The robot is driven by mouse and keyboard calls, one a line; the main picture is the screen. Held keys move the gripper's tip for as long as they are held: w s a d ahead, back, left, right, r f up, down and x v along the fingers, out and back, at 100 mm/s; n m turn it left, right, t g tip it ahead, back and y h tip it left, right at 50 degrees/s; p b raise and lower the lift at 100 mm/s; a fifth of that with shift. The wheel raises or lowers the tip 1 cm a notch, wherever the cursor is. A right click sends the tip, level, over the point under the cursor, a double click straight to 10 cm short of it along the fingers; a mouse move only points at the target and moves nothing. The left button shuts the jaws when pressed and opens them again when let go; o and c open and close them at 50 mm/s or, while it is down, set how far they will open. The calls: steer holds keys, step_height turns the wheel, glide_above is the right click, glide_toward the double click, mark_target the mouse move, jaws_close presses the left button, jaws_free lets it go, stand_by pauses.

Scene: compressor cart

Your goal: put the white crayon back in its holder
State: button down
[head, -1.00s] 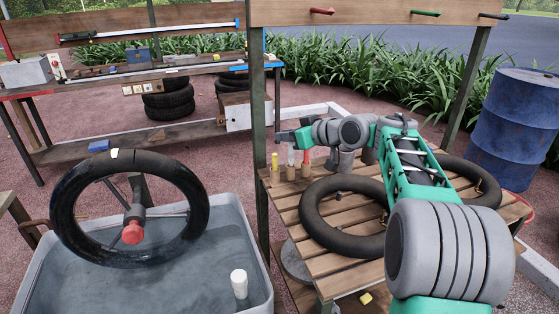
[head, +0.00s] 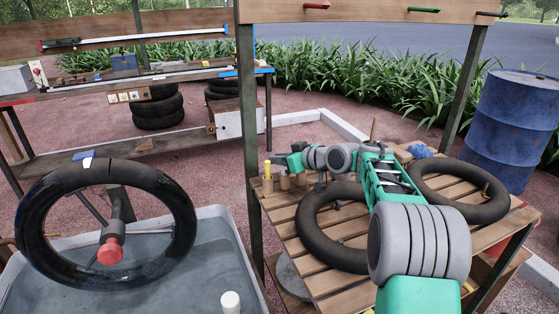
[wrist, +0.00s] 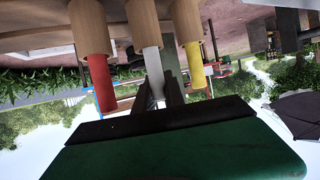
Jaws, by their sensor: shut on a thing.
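In the wrist view, which is upside down, the white crayon (wrist: 152,64) is in line with the middle wooden holder (wrist: 145,22), and its end appears to be inside it. My gripper (wrist: 166,98) is shut on the crayon's free end. A red crayon (wrist: 101,82) and a yellow crayon (wrist: 195,66) sit in the holders on either side. In the head view, my gripper (head: 278,161) is low over the row of holders, and the white and red crayons are hidden behind it. The yellow crayon (head: 267,168) stands upright in the left holder (head: 267,186).
The holders stand at the back left of the slatted table (head: 335,285), close to a dark post (head: 249,130). Two black tyres, one near (head: 318,250) and one far (head: 430,208), lie on the table. A water tub (head: 200,275) is at left.

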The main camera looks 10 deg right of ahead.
steer(key=c, duration=1.4)
jaws_free()
steer(key=shift+d+f, duration=0.1)
steer(key=shift+s+r, duration=0.1)
steer(key=shift+r, duration=0.2)
steer(key=p+v, duration=0.1)
steer(key=v, duration=1)
steer(key=shift+s+d, duration=0.25)
steer(key=shift+s, duration=0.05)
steer(key=shift+r, duration=0.2)
